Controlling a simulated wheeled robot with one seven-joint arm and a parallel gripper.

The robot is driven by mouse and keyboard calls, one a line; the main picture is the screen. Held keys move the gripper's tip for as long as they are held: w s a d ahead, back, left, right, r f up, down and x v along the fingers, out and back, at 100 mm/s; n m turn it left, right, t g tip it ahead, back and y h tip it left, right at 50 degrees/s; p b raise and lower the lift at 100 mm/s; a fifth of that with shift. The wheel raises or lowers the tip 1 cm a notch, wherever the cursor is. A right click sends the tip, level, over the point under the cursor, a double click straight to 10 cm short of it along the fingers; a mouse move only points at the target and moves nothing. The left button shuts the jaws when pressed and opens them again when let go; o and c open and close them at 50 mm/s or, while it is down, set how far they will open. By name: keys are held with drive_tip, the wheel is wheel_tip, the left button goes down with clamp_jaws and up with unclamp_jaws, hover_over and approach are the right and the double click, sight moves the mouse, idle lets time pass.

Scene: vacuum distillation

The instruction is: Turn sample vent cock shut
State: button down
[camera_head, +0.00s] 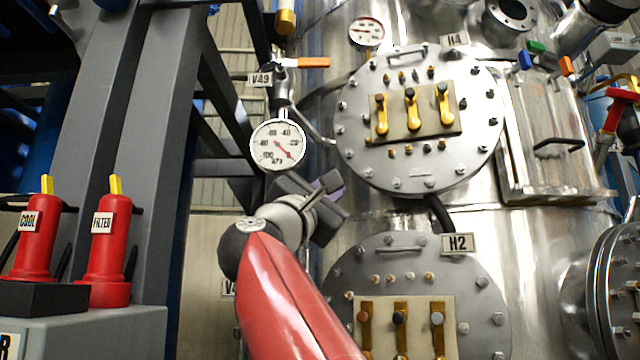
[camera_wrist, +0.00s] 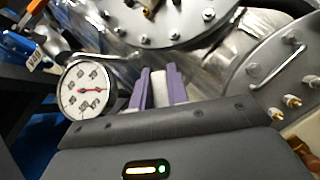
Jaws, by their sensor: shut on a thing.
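My gripper (camera_head: 325,192) is in front of the steel vessel, below and right of a round dial gauge (camera_head: 277,146). In the wrist view, my gripper (camera_wrist: 158,88) has its two purple-edged fingers close together around a narrow pale piece. I take this to be the handle of the sample vent cock; the rest of the cock is hidden by the fingers and wrist. Its turned position cannot be told. A separate valve with an orange lever (camera_head: 313,62), tagged V49, sits above the gauge, clear of the gripper.
The gauge also shows in the wrist view (camera_wrist: 88,89), close left of the fingers. Round flanged covers tagged H4 (camera_head: 478,85) and H2 (camera_head: 480,285) stand right of the gripper. A grey steel column (camera_head: 150,150) and red bottles (camera_head: 104,250) are at the left.

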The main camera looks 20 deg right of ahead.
drive_tip(key=m+g, duration=0.1)
drive_tip(key=m, duration=0.1)
drive_tip(key=d+f+m+g+p, duration=0.1)
drive_tip(key=m+g, duration=0.1)
drive_tip(key=shift+s, duration=0.1)
drive_tip(key=shift+s+d+f+m+g+y+p, duration=0.1)
drive_tip(key=shift+d+f+m+g+y+p, duration=0.1)
drive_tip(key=shift+f+m+g+y+p, duration=0.75)
drive_tip(key=shift+s+d+f+m+g+y+p, duration=0.1)
drive_tip(key=shift+d+f+m+g, duration=0.2)
drive_tip(key=shift+m+g, duration=0.75)
drive_tip(key=shift+s+d+f+m+g+y+p, duration=0.15)
drive_tip(key=shift+f+m+g+y+p, duration=0.45)
drive_tip(key=shift+m, duration=0.9)
drive_tip(key=shift+w+f, duration=0.1)
drive_tip(key=shift+f, duration=0.1)
drive_tip(key=c, duration=1.4)
unclamp_jaws()
drive_tip(key=shift+o, duration=0.2)
drive_tip(key=v, duration=0.8)
